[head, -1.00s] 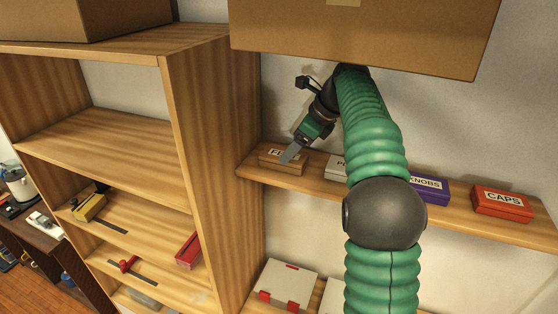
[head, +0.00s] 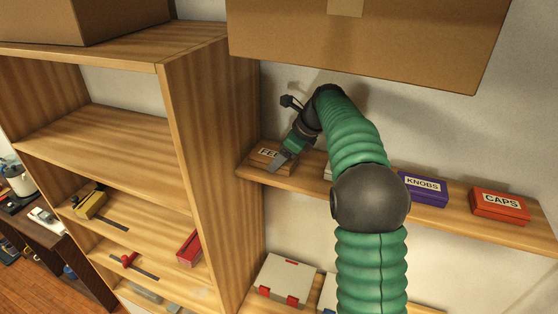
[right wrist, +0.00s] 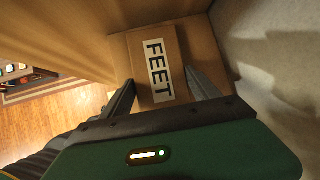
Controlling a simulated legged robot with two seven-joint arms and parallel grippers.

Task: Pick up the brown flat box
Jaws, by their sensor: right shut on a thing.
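In the right wrist view the box (right wrist: 140,62) sits between my two fingers, one at each side. My right gripper (head: 275,163), which also shows in the right wrist view (right wrist: 160,80), is shut on the box. The box appears still at shelf level. The gripper covers part of it in the head view. My left gripper is not in view.
On the wall shelf (head: 455,212), a purple "KNOBS" box (head: 423,201) and a red "CAPS" box (head: 499,205) stand to the right. A large cardboard box (head: 400,50) hangs over the shelf in view. The cabinet side (head: 212,150) is close on the left.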

